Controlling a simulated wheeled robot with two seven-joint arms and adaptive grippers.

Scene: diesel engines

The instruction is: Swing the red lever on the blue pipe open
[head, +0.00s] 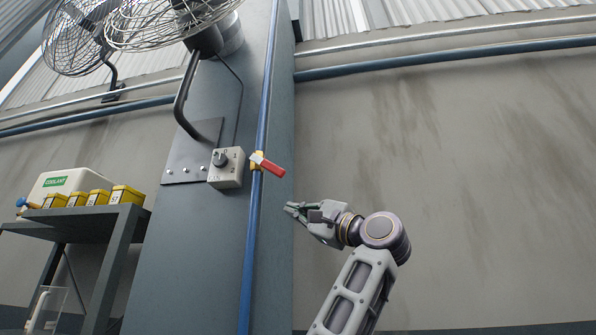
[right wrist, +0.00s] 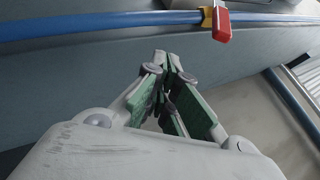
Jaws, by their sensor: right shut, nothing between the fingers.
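In the head view the lever points to the right and slightly down, away from the pipe. In the right wrist view the red lever (right wrist: 221,25) shows at the top, beyond the fingertips. My right gripper (head: 290,208) is shut and empty, to the right of the pipe and below the lever, apart from both. Its green-padded fingers (right wrist: 168,75) meet at the tips in the right wrist view. My left gripper is not in view.
A grey control box with a dial (head: 226,167) is fixed on the column just left of the valve. A caged fan (head: 170,20) hangs above. A shelf (head: 120,225) with yellow bins (head: 127,194) and a coolant container (head: 70,181) stands at left.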

